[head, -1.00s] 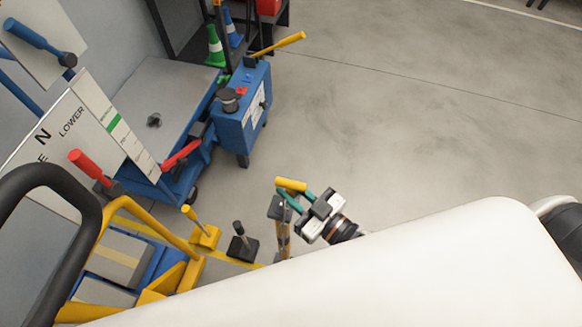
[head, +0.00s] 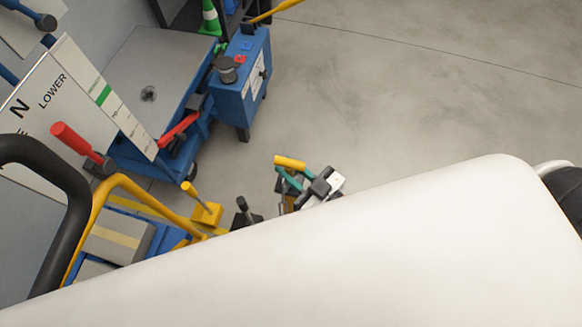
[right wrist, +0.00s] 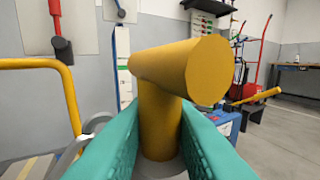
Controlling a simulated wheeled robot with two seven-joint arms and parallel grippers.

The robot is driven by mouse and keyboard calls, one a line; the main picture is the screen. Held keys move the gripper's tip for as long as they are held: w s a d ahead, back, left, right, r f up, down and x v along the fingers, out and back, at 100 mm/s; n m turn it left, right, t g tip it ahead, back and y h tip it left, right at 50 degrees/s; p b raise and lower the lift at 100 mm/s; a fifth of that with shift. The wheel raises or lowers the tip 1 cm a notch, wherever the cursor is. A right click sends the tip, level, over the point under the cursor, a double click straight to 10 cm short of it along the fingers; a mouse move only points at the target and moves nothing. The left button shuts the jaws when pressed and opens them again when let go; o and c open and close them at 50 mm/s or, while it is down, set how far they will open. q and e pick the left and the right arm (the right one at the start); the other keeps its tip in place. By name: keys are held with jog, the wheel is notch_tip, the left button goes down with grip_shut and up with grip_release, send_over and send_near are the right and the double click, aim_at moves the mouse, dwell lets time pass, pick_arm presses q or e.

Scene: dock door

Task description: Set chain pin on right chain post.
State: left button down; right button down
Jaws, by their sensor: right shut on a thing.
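The chain pin (head: 290,161) is a yellow T-shaped piece with a thick crossbar. It also fills the middle of the right wrist view (right wrist: 165,75). My right gripper (head: 287,180) has teal fingers, one on each side of the pin's stem, and is shut on it below the crossbar. A grey round surface (right wrist: 160,169) shows under the stem; I cannot tell whether the stem sits in it or only stands over it. In the head view a post below the gripper is mostly hidden by my gripper and my white body. My left gripper is not in view.
A yellow-handled lever (head: 204,208) and a black-knobbed lever (head: 243,211) stand left of my right gripper. A yellow rail (head: 140,190) and a red-handled lever (head: 80,142) are farther left. A blue cart (head: 240,85) stands behind. The floor at the right is open.

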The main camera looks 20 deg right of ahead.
aim_at(297, 179)
jog(key=shift+f, duration=0.15)
dwell(0.4)
jog(key=shift+p, duration=0.6)
dwell(0.7)
jog(key=shift+f+b, duration=0.45)
jog(key=shift+f, duration=0.15)
dwell(0.3)
jog(key=c, duration=1.5)
grip_release()
jog(key=shift+c, duration=0.2)
jog(key=shift+p+v, duration=0.85)
jog(key=shift+v, duration=2.05)
jog(key=shift+p+v, duration=0.6)
jog(key=shift+v, duration=2)
jog(key=shift+f, duration=0.1)
